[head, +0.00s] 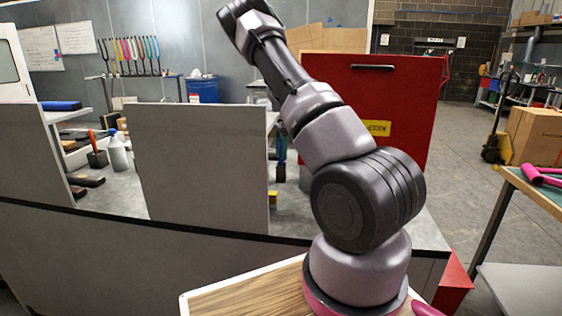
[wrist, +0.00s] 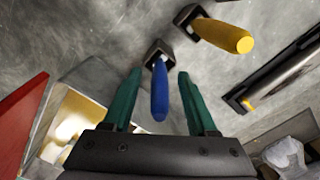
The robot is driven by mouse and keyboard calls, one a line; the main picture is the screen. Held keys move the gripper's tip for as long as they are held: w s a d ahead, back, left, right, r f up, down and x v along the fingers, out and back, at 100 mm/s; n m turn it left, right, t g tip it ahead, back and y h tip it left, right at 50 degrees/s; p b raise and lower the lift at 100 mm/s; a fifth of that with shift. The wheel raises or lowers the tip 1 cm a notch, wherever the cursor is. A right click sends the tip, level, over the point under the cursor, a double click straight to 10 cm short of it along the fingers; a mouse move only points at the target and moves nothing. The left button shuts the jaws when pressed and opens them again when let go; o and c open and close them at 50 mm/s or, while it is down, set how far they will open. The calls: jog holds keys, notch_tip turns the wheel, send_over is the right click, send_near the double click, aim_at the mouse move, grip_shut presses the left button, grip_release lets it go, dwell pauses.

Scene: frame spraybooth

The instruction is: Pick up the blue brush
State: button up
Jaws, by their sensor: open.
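Whether the fingertips are level with the handle in depth, I cannot tell. I cannot clearly make out the blue brush in the head view, where my arm and a grey partition block part of the bench.
A dark bar-shaped object (wrist: 275,75) is farther right. A red panel (wrist: 20,125) is at left in the wrist view. Grey partitions (head: 200,165) and a red cabinet (head: 400,95) flank the bench.

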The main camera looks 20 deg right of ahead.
jog(key=shift+f, duration=0.25)
grip_shut()
jog(key=shift+r, duration=0.1)
